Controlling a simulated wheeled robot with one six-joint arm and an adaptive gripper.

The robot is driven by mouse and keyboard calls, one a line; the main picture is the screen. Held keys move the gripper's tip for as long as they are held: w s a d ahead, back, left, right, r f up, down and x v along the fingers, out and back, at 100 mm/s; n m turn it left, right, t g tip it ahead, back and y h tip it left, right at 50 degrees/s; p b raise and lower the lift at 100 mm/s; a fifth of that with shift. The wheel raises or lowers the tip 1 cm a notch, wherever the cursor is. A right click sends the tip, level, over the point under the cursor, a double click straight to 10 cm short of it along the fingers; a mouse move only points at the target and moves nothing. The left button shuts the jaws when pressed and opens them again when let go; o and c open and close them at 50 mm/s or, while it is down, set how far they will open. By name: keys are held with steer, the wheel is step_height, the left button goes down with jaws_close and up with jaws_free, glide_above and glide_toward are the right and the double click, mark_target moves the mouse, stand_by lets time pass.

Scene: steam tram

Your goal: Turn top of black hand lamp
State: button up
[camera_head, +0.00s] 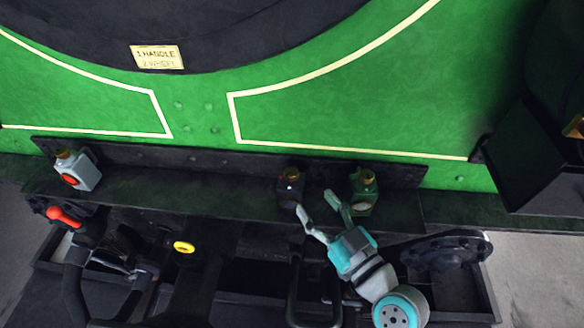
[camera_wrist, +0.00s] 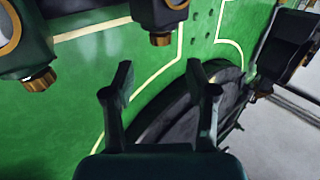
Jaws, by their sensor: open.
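The black hand lamp (camera_head: 289,190) stands on the dark shelf, with a brass top (camera_head: 291,173). My gripper (camera_head: 317,203) is open and empty in front of the shelf, between the black lamp and a green lamp (camera_head: 364,196). In the wrist view the scene is upside down. There the black lamp (camera_wrist: 153,12) is cut off by the upper edge, and its brass top (camera_wrist: 161,39) points down. The spread fingers (camera_wrist: 158,82) lie below it in the picture, apart from it. The black lamp's lower front is partly behind a fingertip in the head view.
A grey lamp with a red lens (camera_head: 75,171) stands at the shelf's left end. The shelf (camera_head: 190,195) is bare between it and the black lamp. A red-tipped lever (camera_head: 65,216) and a yellow ring (camera_head: 184,247) are below. A dark box (camera_head: 535,150) juts out at right.

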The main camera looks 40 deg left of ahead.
mark_target(295, 179)
steer(key=x, duration=1)
steer(key=shift+a, duration=0.15)
jaws_close()
